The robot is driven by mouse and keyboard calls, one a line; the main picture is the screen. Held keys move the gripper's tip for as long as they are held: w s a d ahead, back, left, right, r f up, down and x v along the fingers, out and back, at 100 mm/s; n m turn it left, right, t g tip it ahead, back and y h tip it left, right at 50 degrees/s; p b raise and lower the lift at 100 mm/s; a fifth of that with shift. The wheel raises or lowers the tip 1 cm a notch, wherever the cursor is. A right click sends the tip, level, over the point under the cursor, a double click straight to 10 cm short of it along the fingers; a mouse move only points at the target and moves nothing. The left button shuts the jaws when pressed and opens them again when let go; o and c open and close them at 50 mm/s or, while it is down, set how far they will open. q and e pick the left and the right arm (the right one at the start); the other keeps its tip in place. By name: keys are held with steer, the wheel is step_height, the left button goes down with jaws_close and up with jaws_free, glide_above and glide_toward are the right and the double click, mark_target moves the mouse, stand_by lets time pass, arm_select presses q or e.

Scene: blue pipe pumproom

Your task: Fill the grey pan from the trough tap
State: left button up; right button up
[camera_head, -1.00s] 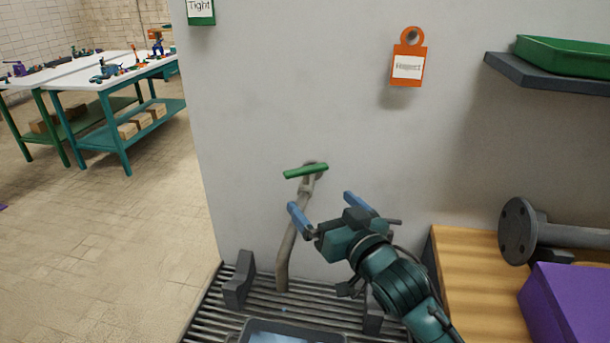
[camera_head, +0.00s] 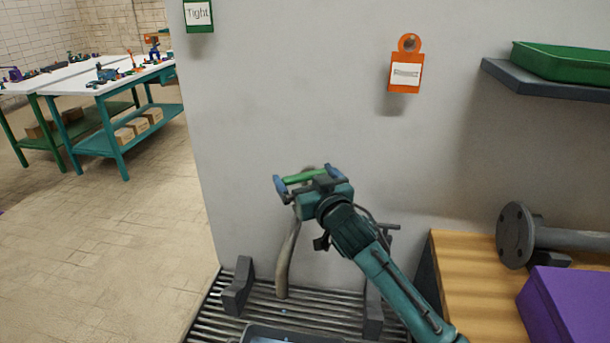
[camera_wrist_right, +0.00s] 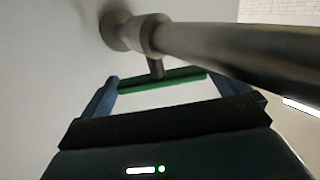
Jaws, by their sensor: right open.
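The trough tap's spout (camera_head: 287,262) comes off the wall and bends down over the slatted trough. Its green lever handle (camera_head: 302,177) lies across the top, and it also shows in the right wrist view (camera_wrist_right: 165,81). My right gripper (camera_head: 307,180) is open, with its blue fingers at either end of the green handle; I cannot tell whether they touch it. The grey pan (camera_head: 290,331) sits on the slats at the bottom edge, only its far rim and some of its inside in view. My left gripper is not in view.
Dark brackets (camera_head: 238,287) stand on the slatted trough (camera_head: 215,312) on both sides of the pan. At right, a wooden bench (camera_head: 465,275) holds a flanged pipe (camera_head: 517,233) and a purple box (camera_head: 570,305). A shelf (camera_head: 545,80) with a green tray (camera_head: 562,62) hangs above.

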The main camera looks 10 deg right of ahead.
steer(key=shift+w+a, duration=0.1)
steer(key=shift+w, duration=0.3)
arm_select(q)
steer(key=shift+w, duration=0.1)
arm_select(e)
steer(key=c, duration=0.7)
steer(key=shift+r+n+y+p, duration=0.2)
steer(key=shift+n+y+p, duration=0.2)
steer(key=shift+y+p, duration=0.3)
steer(key=shift+p, duration=0.4)
steer(key=shift+f+n+g+y, duration=0.3)
steer(key=shift+n+y, duration=0.1)
steer(key=shift+y, duration=0.1)
steer(key=o, duration=0.7)
steer(key=shift+r, duration=0.1)
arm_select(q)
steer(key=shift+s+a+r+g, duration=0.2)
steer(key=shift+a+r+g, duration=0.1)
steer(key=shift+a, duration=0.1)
